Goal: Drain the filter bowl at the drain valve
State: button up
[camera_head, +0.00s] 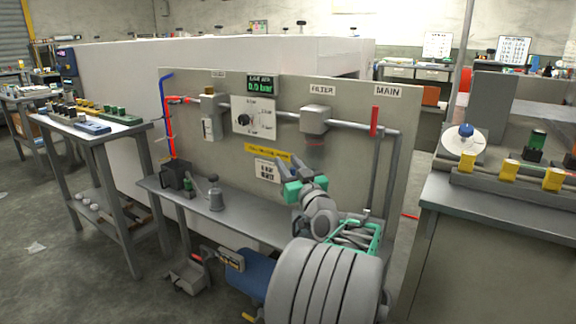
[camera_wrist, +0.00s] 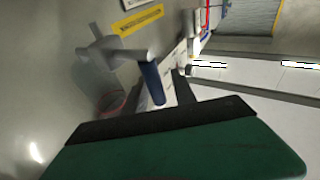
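The filter (camera_head: 315,120) is a grey block on the pipe of the upright panel, under a FILTER label. A small reddish part, apparently the bowl (camera_head: 314,148), shows dimly below it. In the wrist view a clear round part with a pink rim (camera_wrist: 112,102) is at left. A grey stem with a blue cylindrical end (camera_wrist: 151,82), possibly the drain valve, sticks out above my gripper. My gripper (camera_head: 304,188), with green and dark parts, is below the filter in front of the panel. Its fingertip gap is unclear, and I see nothing held.
A grey shelf (camera_head: 225,207) runs along the panel with a dark container (camera_head: 175,177) and a grey can (camera_head: 216,195). A red lever (camera_head: 374,121) stands below the MAIN label. A cluttered bench (camera_head: 500,205) is at right.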

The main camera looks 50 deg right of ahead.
aim_at(293, 172)
jog(key=shift+o, duration=0.2)
jog(key=v, duration=0.7)
jog(key=shift+s+a+p, duration=0.15)
jog(key=shift+s+p, duration=0.15)
jog(key=shift+p, duration=0.05)
jog(key=shift+s, duration=0.1)
jog(key=shift+a, duration=0.1)
